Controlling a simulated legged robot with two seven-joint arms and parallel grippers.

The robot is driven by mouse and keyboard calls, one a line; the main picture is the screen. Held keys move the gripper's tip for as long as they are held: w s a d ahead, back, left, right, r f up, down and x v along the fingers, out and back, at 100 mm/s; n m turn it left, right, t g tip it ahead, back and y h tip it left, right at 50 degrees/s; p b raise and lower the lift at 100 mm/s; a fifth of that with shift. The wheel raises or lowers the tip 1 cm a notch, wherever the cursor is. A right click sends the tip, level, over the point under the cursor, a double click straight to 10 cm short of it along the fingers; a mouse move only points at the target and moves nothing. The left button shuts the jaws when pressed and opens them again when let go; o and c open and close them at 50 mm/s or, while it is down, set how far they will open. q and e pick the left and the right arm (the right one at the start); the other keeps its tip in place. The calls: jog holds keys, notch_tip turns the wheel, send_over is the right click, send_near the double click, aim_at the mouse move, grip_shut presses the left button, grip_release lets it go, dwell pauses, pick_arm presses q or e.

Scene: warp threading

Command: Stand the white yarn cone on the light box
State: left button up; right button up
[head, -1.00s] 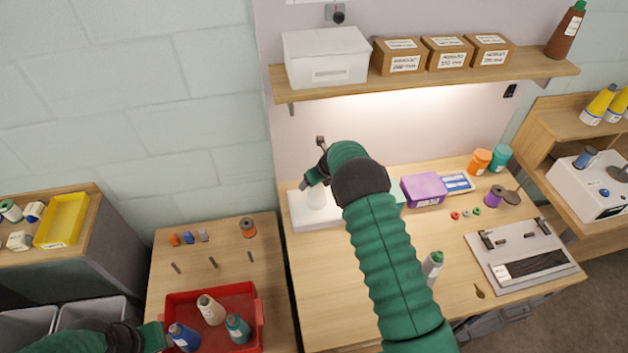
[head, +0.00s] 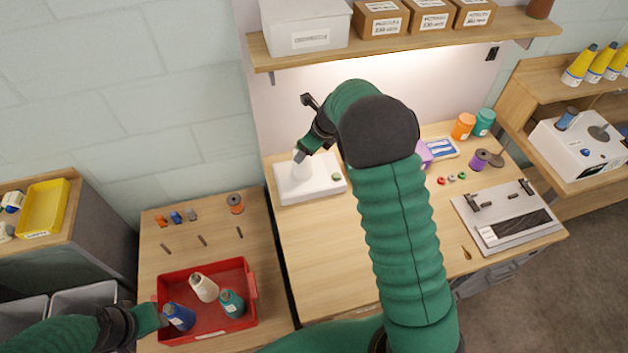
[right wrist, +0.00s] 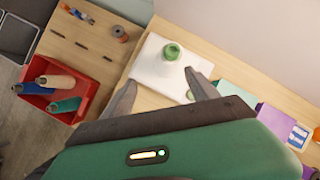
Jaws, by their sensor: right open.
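The white yarn cone (head: 300,170) stands upright on the white light box (head: 324,188) at the back left of the table. My right gripper hides its upper part in the head view. In the right wrist view, a round green top (right wrist: 172,52), apparently the cone's, shows over the light box (right wrist: 148,72). My right gripper (right wrist: 162,92) is open, with the green top beyond and between its fingertips, apart from them. My left gripper (head: 160,318) is beside a blue cone (head: 179,316) in the red tray; its fingers are not clear.
A small green item (head: 336,176) lies on the light box. The red tray (head: 250,283) also holds cream and teal cones. A shelf (head: 400,47) with boxes hangs above. A grey clamp board (head: 490,225) lies at right. The table's left front is clear.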

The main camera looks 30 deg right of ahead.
jog(key=s+a+n+g, duration=0.1)
jog(key=s+a+n, duration=0.3)
jog(key=s+n, duration=0.4)
jog(key=s+a+n+g, duration=0.1)
jog(key=s+a+n, duration=0.3)
jog(key=s+n, duration=0.5)
jog(key=s+a+n+h, duration=0.1)
jog(key=s+a+n, duration=0.3)
jog(key=s+n, duration=0.5)
jog(key=n, duration=0.4)
jog(key=shift+s+r+n+g, duration=0.2)
jog(key=shift+r+n+g, duration=0.15)
jog(key=shift+n+g, duration=0.05)
jog(key=shift+a, duration=0.1)
